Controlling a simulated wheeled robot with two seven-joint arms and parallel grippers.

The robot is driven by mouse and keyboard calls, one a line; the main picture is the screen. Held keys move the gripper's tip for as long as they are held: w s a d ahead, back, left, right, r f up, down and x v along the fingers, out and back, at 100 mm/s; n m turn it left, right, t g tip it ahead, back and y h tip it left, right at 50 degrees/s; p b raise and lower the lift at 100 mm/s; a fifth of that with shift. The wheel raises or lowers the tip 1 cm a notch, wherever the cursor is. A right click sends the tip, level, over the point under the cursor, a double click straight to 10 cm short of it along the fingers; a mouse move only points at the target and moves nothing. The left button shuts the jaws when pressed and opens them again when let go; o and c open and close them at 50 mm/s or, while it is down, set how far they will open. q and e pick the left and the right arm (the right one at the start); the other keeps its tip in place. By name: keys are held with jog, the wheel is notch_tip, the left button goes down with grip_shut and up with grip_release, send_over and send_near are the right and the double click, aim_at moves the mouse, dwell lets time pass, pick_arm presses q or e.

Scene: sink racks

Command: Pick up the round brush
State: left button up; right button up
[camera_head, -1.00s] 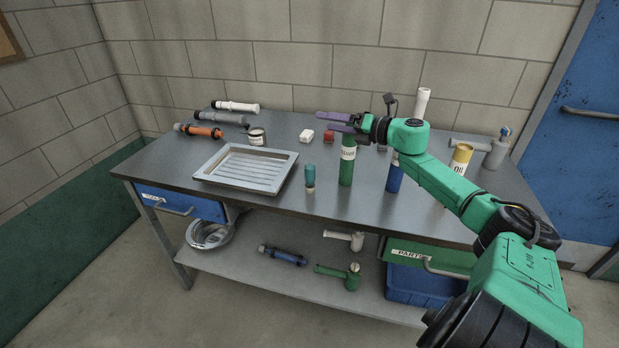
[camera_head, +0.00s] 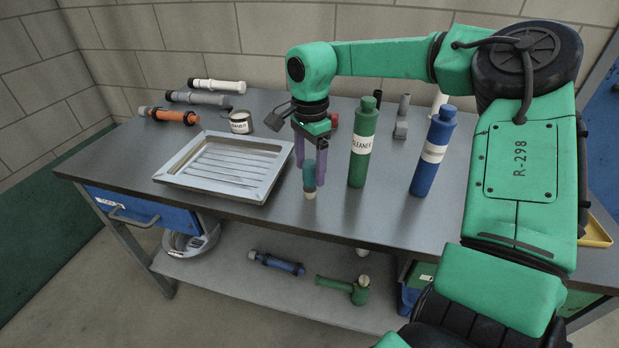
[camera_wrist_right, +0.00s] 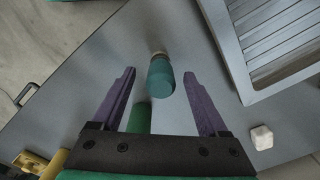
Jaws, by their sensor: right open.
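The round brush (camera_head: 309,177) has a teal handle and a pale lower end, and it stands upright on the metal table, right of the tray. My right gripper (camera_head: 310,170) points down at it with its purple fingers open, one on each side of the brush. In the right wrist view the teal top of the brush (camera_wrist_right: 160,77) lies between the two fingertips, with a gap to each finger. The fingers partly overlap the brush in the head view. My left gripper is not in view.
A green cleaner bottle (camera_head: 362,150) stands close right of the gripper, with a blue bottle (camera_head: 433,155) further right. A metal tray (camera_head: 170,175) lies to the left, with a tin (camera_head: 241,122) behind it. A white block (camera_wrist_right: 262,137) shows in the wrist view.

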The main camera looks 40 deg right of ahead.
aim_at(309, 183)
notch_tip(309, 183, down, 5)
jog(key=shift+a+p, duration=0.15)
jog(key=shift+p, duration=0.35)
jog(key=shift+f, duration=0.1)
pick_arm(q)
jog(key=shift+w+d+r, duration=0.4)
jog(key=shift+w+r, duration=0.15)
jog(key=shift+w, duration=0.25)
pick_arm(e)
grip_shut()
jog(key=shift+w, duration=0.1)
